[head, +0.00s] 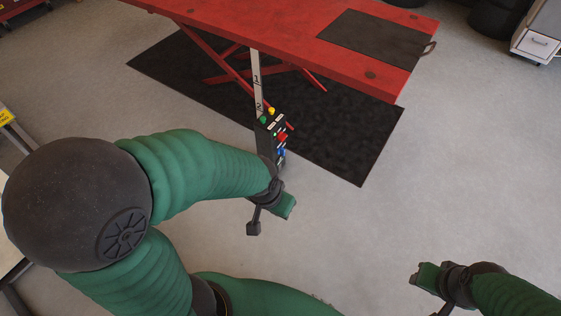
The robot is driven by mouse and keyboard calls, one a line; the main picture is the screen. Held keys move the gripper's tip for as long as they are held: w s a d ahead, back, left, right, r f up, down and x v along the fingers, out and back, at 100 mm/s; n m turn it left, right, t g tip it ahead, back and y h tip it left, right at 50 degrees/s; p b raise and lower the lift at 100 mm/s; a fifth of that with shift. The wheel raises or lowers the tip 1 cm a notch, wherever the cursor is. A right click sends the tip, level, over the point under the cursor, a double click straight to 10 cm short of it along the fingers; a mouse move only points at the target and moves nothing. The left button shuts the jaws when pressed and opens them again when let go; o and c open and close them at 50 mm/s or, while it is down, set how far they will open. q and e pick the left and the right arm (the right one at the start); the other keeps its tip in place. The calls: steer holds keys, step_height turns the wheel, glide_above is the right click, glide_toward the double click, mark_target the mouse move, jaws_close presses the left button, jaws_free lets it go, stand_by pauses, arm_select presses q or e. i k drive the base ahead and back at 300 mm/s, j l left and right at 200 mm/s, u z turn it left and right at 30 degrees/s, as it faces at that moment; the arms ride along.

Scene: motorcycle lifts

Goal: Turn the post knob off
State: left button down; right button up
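A slim control post (257,85) stands in front of the red lift, with a black control box (266,138) on it. The box carries small coloured controls: a green one (263,119), a yellow one (271,111), a red one (282,136) and a blue one (281,153). I cannot tell which is the post knob or how it is set. My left gripper (270,217) is just below the box, its fingers apart and nothing between them. My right gripper (428,295) is open and empty at lower right, away from the post.
The red lift table (300,35) spans the top, over a black floor mat (345,135). A drawer cabinet (538,45) and dark tyres (495,18) stand at top right. The grey floor (460,170) at right is clear.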

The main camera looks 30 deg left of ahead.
mark_target(282, 136)
steer(key=i+j+u, duration=0.25)
steer(key=i+j, duration=0.15)
steer(key=i+j+u, duration=0.5)
steer(key=i, duration=0.3)
steer(key=i+j+u, duration=0.1)
steer(key=i+u, duration=0.15)
steer(key=i, duration=0.2)
